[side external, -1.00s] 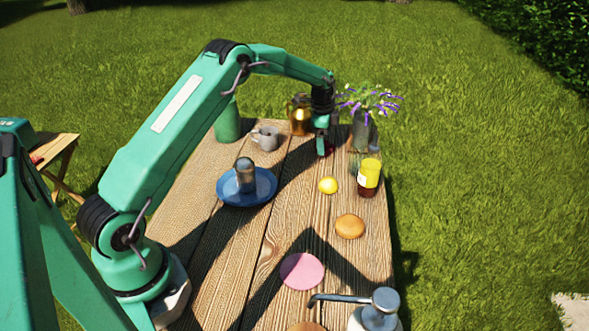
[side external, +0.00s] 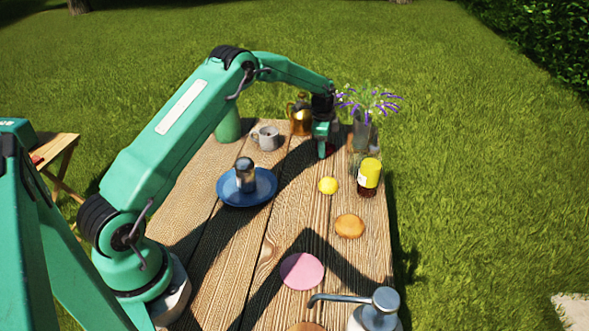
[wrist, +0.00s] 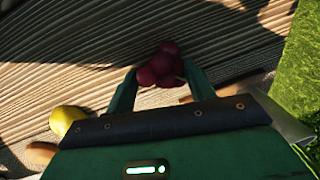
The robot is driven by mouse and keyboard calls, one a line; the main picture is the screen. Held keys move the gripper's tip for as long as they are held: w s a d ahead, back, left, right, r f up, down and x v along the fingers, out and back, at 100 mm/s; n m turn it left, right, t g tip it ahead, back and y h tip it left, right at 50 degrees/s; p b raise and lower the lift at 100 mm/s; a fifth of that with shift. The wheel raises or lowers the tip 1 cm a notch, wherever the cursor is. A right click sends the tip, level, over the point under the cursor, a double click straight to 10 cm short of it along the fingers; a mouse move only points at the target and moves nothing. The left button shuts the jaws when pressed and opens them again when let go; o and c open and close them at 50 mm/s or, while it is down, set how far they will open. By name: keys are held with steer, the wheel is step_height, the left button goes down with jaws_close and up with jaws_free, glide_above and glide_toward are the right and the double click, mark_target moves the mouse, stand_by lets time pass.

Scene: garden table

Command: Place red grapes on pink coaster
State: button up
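The red grapes (wrist: 160,66) are a small dark red bunch on the wooden table. In the wrist view they sit between my two fingertips, which are spread on either side. In the side view only a bit of red (side external: 322,151) shows below my gripper (side external: 323,143); the rest is hidden by the fingers. My gripper (wrist: 160,75) is open around the grapes, close to the tabletop, and they appear to rest on the table. The pink coaster (side external: 302,271) lies flat and bare at the near part of the table.
A glass flower vase (side external: 365,133) and yellow-capped bottle (side external: 368,178) stand right of my gripper. A lemon (side external: 328,186) and a bread roll (side external: 349,226) lie toward the coaster. A blue plate (side external: 262,196) holds a jar. A soap dispenser (side external: 376,312) stands by the coaster.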

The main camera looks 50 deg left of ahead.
steer(key=shift+r, duration=0.1)
steer(key=shift+c, duration=0.9)
steer(key=shift+r, duration=0.15)
steer(key=shift+c, duration=1)
steer(key=shift+r, duration=4.8)
